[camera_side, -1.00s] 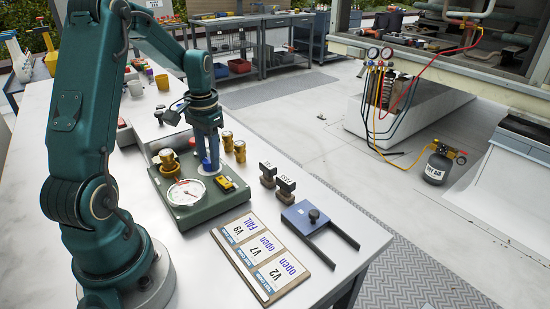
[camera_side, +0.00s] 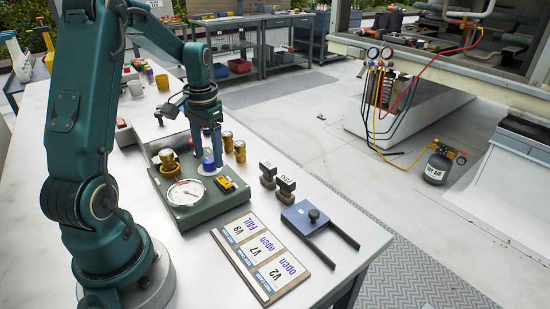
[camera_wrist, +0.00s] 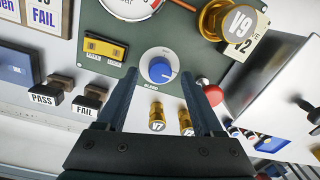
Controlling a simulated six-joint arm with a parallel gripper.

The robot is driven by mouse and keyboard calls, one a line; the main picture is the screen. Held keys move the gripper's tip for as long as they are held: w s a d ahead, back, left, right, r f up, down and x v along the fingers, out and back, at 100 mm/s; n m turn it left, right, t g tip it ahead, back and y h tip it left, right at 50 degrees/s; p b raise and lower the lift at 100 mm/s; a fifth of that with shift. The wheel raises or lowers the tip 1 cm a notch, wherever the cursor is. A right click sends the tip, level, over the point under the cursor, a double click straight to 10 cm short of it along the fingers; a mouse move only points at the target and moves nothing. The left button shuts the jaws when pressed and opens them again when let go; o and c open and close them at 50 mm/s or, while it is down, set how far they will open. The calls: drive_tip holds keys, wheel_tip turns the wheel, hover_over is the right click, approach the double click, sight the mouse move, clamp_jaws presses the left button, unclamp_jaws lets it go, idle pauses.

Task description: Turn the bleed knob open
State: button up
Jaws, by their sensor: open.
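The bleed knob (camera_wrist: 160,69) is a round blue knob on a white dial, set in the green panel, with "BLEED" printed below it. It also shows in the side view, on the green test block (camera_side: 207,160), under my gripper. My gripper (camera_wrist: 161,77) is open. In the wrist view its two fingers lie to the left and right of the knob and point toward it, with nothing between them. In the side view the fingertips are just above the knob and apart from it. A light mark shows on the knob; its exact setting is hard to read.
A brass V9 valve (camera_wrist: 238,22) and a white gauge (camera_side: 186,192) stand close to the knob. A yellow block (camera_side: 227,184) sits on the panel. Brass valves (camera_side: 239,151) stand behind it. PASS and FAIL stamps (camera_side: 286,184) and a card board (camera_side: 258,252) lie to the right.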

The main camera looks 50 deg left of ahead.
sight(208, 160)
drive_tip(key=shift+d+r, duration=0.1)
drive_tip(key=shift+r, duration=1.8)
drive_tip(key=shift+a+m+h, duration=0.3)
drive_tip(key=shift+m+h, duration=0.1)
drive_tip(key=shift+d+f, duration=0.1)
drive_tip(key=shift+f, duration=2.5)
clamp_jaws()
